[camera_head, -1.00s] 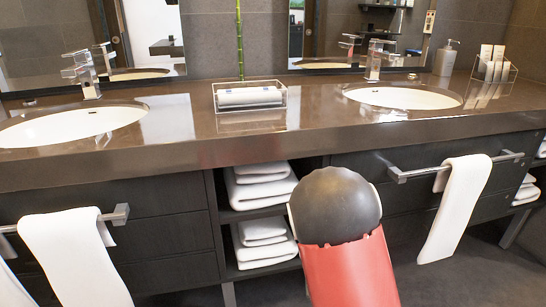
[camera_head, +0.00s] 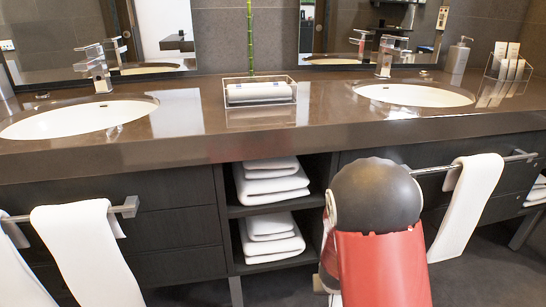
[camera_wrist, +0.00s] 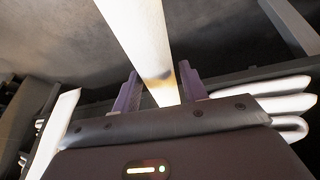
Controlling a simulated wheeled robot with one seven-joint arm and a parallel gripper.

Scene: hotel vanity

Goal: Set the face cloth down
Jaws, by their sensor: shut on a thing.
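In the wrist view, my gripper (camera_wrist: 158,92) shows two purple fingers with a gap between them. A long white strip, which I take to be the face cloth (camera_wrist: 142,35), runs from the top edge down to between the fingers. It has a dark and yellowish patch near them. The fingers are closed on it, though the contact itself is hard to see. In the head view, my red arm with its dark rounded joint hides the gripper and the cloth.
A counter (camera_head: 200,135) with two sinks holds a clear tray (camera_head: 259,91) with a rolled white towel. Folded towels (camera_head: 270,185) fill two open shelves below. White towels hang from bars at left (camera_head: 80,245) and right (camera_head: 466,205). Bare counter lies around the tray.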

